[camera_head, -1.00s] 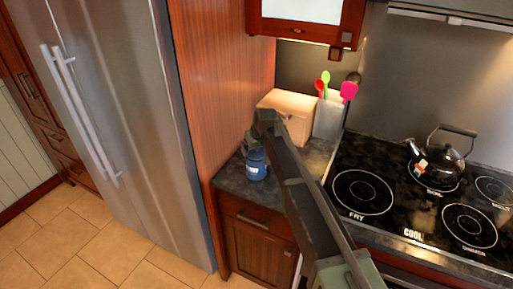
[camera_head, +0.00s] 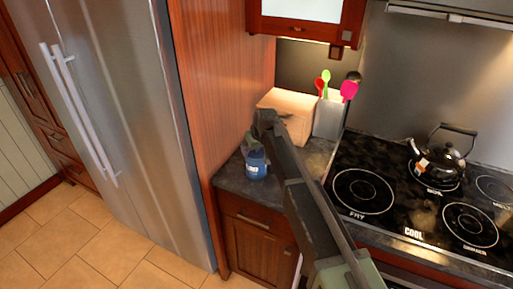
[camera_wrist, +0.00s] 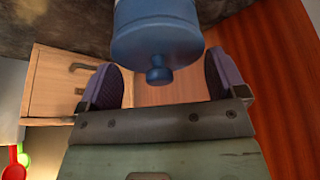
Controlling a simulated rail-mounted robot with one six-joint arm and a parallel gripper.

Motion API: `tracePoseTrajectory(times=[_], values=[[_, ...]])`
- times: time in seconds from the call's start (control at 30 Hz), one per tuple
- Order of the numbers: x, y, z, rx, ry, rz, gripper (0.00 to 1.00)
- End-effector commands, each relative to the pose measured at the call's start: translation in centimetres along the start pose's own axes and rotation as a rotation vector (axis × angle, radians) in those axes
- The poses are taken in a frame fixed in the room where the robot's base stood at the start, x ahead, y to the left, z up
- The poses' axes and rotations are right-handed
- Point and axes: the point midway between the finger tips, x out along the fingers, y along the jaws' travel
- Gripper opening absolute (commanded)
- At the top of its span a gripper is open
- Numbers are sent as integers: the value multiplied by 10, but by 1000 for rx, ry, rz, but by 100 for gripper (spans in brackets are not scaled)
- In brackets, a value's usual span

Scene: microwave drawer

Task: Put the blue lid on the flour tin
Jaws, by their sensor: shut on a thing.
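The blue tin (camera_head: 256,165) with a pale label stands on the dark counter left of the stove; its label is too small to read surely. In the wrist view the blue lid (camera_wrist: 156,48) with its round knob (camera_wrist: 159,75) faces me, in line with the blue body of the tin (camera_wrist: 152,10) behind it. I cannot tell whether the lid is fully seated. In the head view my gripper (camera_head: 253,143) is just above the tin, partly hidden by my arm.
A light wooden box (camera_head: 291,106) and a utensil holder (camera_head: 329,118) with coloured utensils stand behind, near the wall. A wooden side panel (camera_head: 225,90) rises close on the left. The stove (camera_head: 410,195) with a kettle (camera_head: 438,160) is at right. Some counter in front is clear.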

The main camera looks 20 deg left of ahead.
Motion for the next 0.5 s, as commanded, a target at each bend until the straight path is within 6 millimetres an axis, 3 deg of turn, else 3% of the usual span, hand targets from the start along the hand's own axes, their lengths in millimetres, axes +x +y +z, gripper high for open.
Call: tracePoseTrajectory(times=[0.43, 0.47, 0.5], values=[[2, 0, 1, 0, 0, 0, 66], [2, 0, 1, 0, 0, 0, 92], [2, 0, 1, 0, 0, 0, 98]])
